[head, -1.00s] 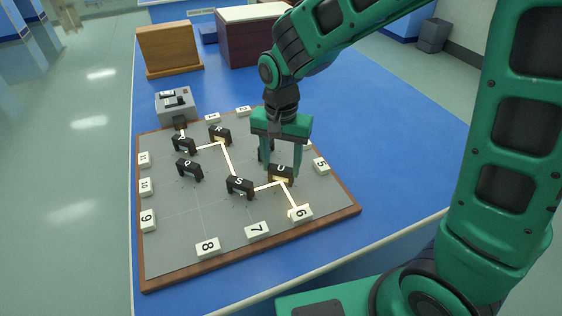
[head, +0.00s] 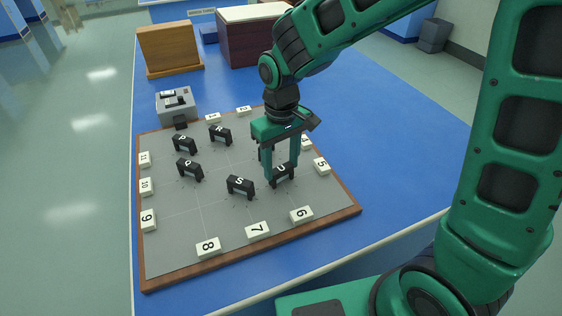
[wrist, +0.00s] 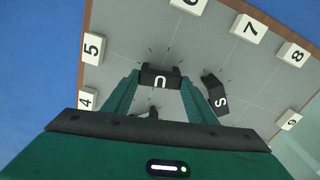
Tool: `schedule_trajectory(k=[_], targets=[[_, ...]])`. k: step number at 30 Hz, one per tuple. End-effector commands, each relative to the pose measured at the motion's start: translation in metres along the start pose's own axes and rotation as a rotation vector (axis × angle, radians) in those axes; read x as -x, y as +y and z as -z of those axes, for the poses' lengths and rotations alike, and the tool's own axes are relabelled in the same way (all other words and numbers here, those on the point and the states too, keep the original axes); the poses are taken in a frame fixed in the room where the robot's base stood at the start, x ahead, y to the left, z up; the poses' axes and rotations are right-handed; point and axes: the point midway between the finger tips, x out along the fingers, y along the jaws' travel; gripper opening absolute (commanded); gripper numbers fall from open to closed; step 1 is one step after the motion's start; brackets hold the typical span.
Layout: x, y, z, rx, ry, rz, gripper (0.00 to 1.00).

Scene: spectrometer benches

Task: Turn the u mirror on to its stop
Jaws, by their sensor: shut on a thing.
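The u mirror (head: 281,174) is a small black block with a white U, standing on the grey board (head: 226,222) toward its right side. My gripper (head: 282,178) reaches down from above and is shut on the u mirror, a finger at each end. In the wrist view the u mirror (wrist: 160,78) sits between the two green fingers. In the head view it stands at an angle on the board, partly hidden by the fingers. No light line shows on the board.
The s mirror (head: 240,186) stands close to the left, and also shows in the wrist view (wrist: 216,92). Other black mirrors, such as q (head: 189,169), stand farther left. White number blocks, including 6 (head: 301,215), line the edge. A grey box (head: 176,104) stands behind.

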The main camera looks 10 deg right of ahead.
Motion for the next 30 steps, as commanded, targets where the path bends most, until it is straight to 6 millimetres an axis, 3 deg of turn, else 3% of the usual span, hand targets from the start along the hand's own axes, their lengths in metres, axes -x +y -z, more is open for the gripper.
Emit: schedule_trajectory(k=[15, 30], targets=[[0.0008, 0.0018, 0.0010, 0.426, 0.003, -0.003, 0.29], [0.0009, 0.0032, 0.0012, 0.579, 0.002, -0.004, 0.29]])
